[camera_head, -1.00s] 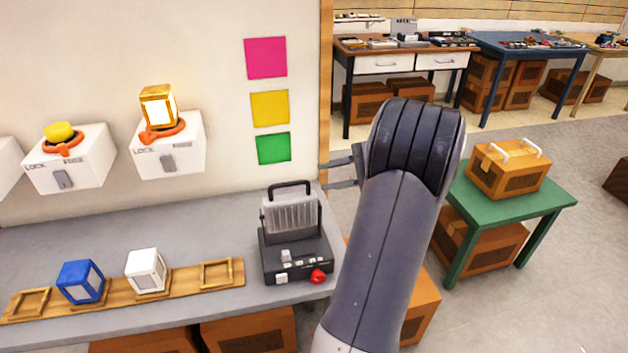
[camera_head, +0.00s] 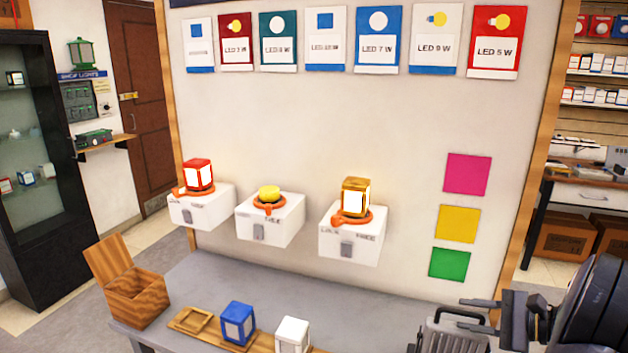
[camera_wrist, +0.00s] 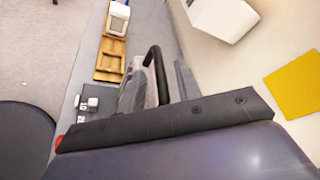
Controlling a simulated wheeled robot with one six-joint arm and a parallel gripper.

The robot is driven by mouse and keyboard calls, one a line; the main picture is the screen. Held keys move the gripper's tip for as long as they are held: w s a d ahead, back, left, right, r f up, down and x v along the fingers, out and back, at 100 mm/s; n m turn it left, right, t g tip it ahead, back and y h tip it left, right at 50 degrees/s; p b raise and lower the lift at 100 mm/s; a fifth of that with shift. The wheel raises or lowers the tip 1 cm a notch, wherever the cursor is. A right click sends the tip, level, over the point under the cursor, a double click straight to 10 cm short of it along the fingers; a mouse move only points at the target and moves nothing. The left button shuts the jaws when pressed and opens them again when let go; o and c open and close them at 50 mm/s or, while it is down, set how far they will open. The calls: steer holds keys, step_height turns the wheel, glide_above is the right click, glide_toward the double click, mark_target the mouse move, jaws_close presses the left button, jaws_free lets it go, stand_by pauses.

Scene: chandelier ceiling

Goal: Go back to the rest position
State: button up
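My gripper (camera_head: 470,315) is at the lower right of the head view. Its two thin dark fingers point left and stand apart with nothing between them. The arm comes in from the right edge. The black device with a grey ribbed part (camera_head: 452,335) is just below the gripper, partly cut off by the frame's edge. In the wrist view its black handle (camera_wrist: 155,68) shows close by; I cannot tell whether anything touches it.
A grey bench (camera_head: 215,285) holds a wooden rack with a blue lantern (camera_head: 238,324) and a white lantern (camera_head: 292,336). An open wooden box (camera_head: 137,297) is at its left end. White wall sockets carry a red lantern (camera_head: 198,175), yellow knob (camera_head: 269,194) and gold lantern (camera_head: 355,197).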

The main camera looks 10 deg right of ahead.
steer(key=shift+w+a+f, duration=0.25)
steer(key=shift+w+a, duration=0.05)
steer(key=shift+a, duration=0.2)
steer(key=shift+w+a+f, duration=0.2)
steer(key=shift+w+a, duration=0.05)
steer(key=shift+a, duration=0.25)
steer(key=shift+b+v, duration=0.3)
steer(key=shift+v, duration=1.5)
steer(key=shift+a, duration=0.2)
